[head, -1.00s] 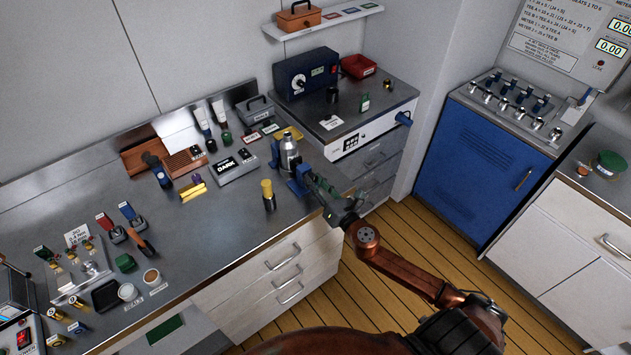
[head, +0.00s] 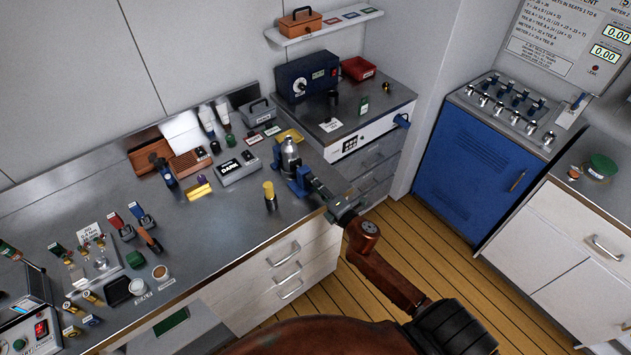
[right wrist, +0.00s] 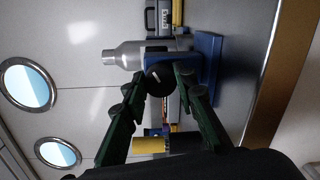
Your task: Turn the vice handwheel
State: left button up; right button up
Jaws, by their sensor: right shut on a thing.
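The blue vice (head: 301,182) stands at the front right edge of the grey bench, with a silver bottle (head: 290,155) upright in it. My right gripper (head: 318,190) reaches the vice from the right front. In the right wrist view, the round black handwheel (right wrist: 158,79) with a light mark sits at the fingertips (right wrist: 167,82), and the gripper is shut on it. The bottle (right wrist: 125,56) and the blue vice body (right wrist: 206,58) show just beyond. In the head view the handwheel is hidden by the gripper. My left gripper is not in view.
A yellow-topped dark cylinder (head: 270,196) stands close left of the vice. A grey DARK box (head: 238,168) and a yellow tray (head: 289,136) lie behind. Open floor (head: 410,235) lies below my right arm.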

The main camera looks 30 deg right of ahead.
jog(key=shift+d+r+m+p, duration=0.1)
jog(key=shift+m+p, duration=0.9)
jog(key=shift+m, duration=0.7)
jog(key=shift+y, duration=0.3)
jog(key=o, duration=1.1)
jog(key=s, duration=1.2)
jog(key=shift+d+r, duration=0.35)
jog(key=shift+r, duration=0.05)
